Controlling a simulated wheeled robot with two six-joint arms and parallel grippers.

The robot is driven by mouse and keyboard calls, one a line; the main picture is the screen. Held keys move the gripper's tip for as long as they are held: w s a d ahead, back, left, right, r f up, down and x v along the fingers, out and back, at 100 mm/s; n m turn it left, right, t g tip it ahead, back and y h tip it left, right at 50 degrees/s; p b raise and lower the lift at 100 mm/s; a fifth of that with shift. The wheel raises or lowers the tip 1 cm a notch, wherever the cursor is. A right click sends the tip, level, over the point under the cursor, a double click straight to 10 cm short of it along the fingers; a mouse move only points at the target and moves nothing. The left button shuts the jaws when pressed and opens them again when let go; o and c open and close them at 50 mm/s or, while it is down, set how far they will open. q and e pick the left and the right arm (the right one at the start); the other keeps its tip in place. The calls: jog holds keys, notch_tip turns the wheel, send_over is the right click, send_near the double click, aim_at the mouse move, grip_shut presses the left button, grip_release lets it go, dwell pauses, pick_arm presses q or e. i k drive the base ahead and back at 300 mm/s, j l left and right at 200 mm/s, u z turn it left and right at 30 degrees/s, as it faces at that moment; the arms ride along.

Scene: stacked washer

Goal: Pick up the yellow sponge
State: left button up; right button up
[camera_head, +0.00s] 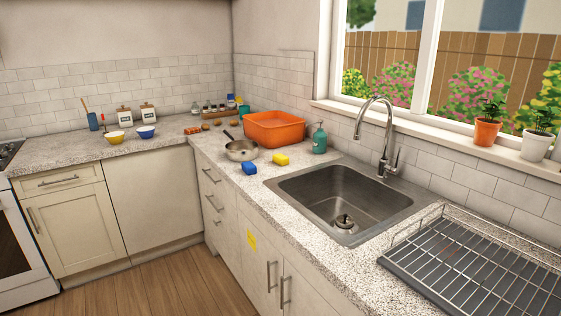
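The yellow sponge (281,159) lies flat on the speckled counter (232,172), just behind the far left corner of the sink. A blue sponge-like block (249,168) lies a little to its left and nearer the counter's front edge. An orange basin (273,129) stands behind the yellow sponge, and a teal soap bottle (320,138) stands to its right. Nothing covers the sponge. Neither of my grippers shows in the head view.
A metal pan (241,150) sits left of the yellow sponge. The steel sink (338,196) with a tall faucet (384,130) and a wire dish rack (480,266) fill the right side. Wooden floor (165,288) lies clear before the cabinets.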

aim_at(282, 160)
jog(key=i+j, duration=0.25)
jog(key=j, duration=0.15)
jog(key=i+j+z, duration=0.1)
jog(key=i+j, duration=0.45)
jog(key=j, duration=0.3)
jog(key=z, duration=0.05)
